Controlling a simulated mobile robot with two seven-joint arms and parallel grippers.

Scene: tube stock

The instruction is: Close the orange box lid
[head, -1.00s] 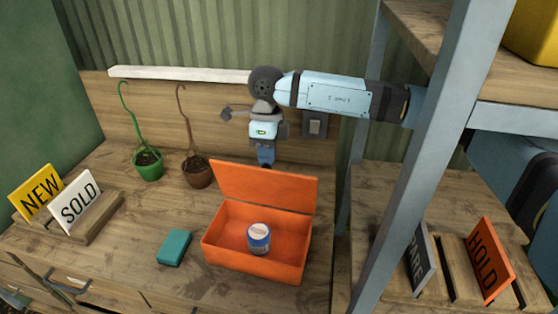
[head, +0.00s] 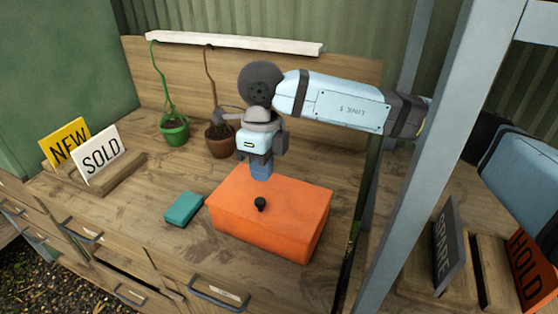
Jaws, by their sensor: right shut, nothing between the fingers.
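The orange box (head: 262,238) stands on the wooden bench. Its orange lid (head: 290,197) lies flat over the top, with a small black knob (head: 260,204) near the front. The inside of the box is hidden by the lid. My right gripper (head: 261,176) points down at the back part of the lid, its fingers together and empty. It looks to be touching or just above the lid; I cannot tell which. My left gripper is not in view.
A teal block (head: 183,208) lies left of the box. Green (head: 174,133) and brown (head: 220,140) hanging pots stand behind. NEW (head: 68,143) and SOLD (head: 101,153) signs sit in a wooden holder at left. A grey post (head: 425,150) rises at right.

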